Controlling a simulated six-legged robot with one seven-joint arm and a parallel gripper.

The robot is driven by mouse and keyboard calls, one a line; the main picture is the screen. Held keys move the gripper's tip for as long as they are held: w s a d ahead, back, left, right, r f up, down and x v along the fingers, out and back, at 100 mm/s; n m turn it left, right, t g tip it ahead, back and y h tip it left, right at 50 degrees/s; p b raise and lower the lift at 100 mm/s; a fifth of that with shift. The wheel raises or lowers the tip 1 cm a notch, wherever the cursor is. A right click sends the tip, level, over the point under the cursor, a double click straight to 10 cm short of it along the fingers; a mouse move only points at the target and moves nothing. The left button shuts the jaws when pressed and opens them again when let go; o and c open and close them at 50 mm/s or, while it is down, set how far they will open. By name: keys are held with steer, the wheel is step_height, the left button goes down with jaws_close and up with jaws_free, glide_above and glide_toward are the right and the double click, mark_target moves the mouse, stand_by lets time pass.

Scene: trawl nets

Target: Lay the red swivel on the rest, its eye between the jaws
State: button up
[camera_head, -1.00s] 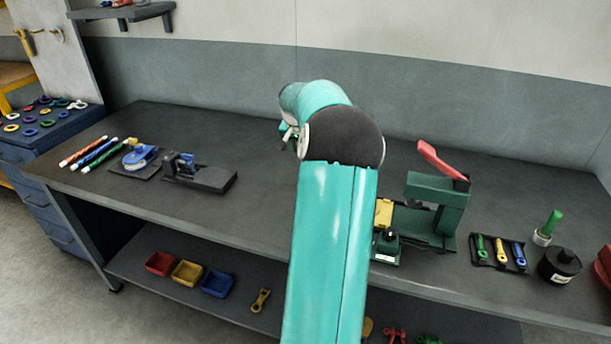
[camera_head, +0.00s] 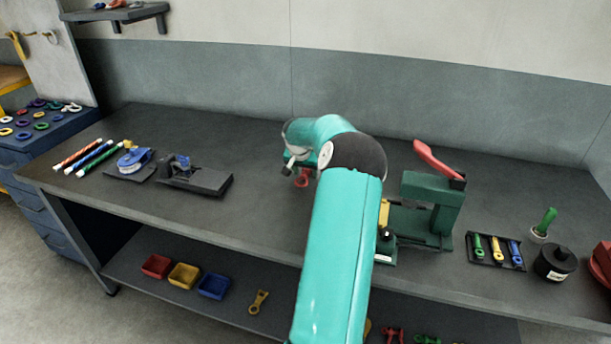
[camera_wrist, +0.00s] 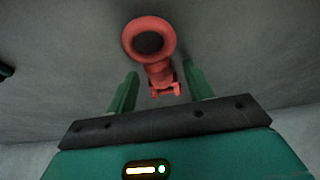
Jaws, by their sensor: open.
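The red swivel (camera_head: 302,178) shows on the bench just below the end of my arm in the head view. In the wrist view the swivel (camera_wrist: 158,72) has its round eye towards the top and its narrower end towards my gripper (camera_wrist: 161,72). The two green fingers are apart, one on each side of that narrower end, and I see no contact. A green press (camera_head: 432,205) with a red lever stands on the bench to the right, partly behind my arm. I cannot make out its jaws or a rest clearly.
A dark fixture (camera_head: 205,181) and a blue reel (camera_head: 133,158) stand on the left of the bench. A black tray (camera_head: 495,251) of coloured pieces and a black pot (camera_head: 555,262) are at the right. The bench between the dark fixture and the swivel is clear.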

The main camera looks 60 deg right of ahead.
mark_target(305, 172)
steer(key=shift+c, duration=0.2)
steer(key=c, duration=1.1)
steer(key=shift+r, duration=0.1)
steer(key=shift+r, duration=0.55)
step_height(305, 172, up, 2)
steer(key=shift+r, duration=0.2)
steer(key=s+a+r, duration=0.2)
steer(key=a+r, duration=0.2)
steer(key=a, duration=0.2)
steer(key=s+a+r, duration=0.2)
steer(key=a+r, duration=0.3)
steer(key=a, duration=0.2)
steer(key=shift+s+a+r, duration=0.15)
steer(key=shift+s+r, duration=0.1)
